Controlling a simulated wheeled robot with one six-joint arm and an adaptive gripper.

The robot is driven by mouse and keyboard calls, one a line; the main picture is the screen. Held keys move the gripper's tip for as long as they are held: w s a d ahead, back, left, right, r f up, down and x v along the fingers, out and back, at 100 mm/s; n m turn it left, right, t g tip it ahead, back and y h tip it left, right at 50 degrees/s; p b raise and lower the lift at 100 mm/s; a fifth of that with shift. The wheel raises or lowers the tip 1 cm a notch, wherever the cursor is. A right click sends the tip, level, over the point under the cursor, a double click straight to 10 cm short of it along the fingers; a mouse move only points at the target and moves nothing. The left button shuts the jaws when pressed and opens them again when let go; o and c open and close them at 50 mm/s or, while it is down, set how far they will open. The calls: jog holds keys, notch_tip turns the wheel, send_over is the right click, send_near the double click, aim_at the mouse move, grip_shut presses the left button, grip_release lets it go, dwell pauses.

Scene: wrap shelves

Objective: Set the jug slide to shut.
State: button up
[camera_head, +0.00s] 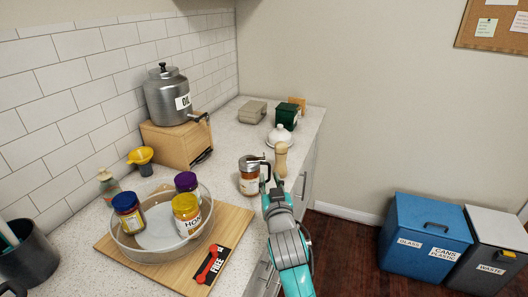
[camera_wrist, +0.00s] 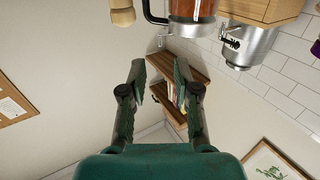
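The jug (camera_head: 249,183) is a clear container with amber contents, a metal top and a dark handle on its right side. It stands upright on the counter. Its slide is too small to make out in the head view. My gripper (camera_head: 270,184) is just right of the jug, near the handle, in the head view. Its two fingers (camera_wrist: 160,69) are apart with nothing between them.
A wooden pepper mill (camera_head: 281,160) and a white domed dish (camera_head: 280,138) stand close behind the jug. A glass bowl (camera_head: 125,240) with several jars sits on a board (camera_head: 231,226) at front left. A metal urn (camera_head: 168,98) stands on a wooden box (camera_head: 170,145).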

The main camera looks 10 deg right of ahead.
aim_at(264, 156)
jog(key=w, duration=0.4)
jog(key=w+r, duration=0.1)
jog(key=w, duration=0.3)
jog(key=w+d, duration=0.1)
jog(key=w, duration=0.3)
jog(key=shift+d+r, duration=0.1)
jog(key=shift+r, duration=0.05)
grip_shut()
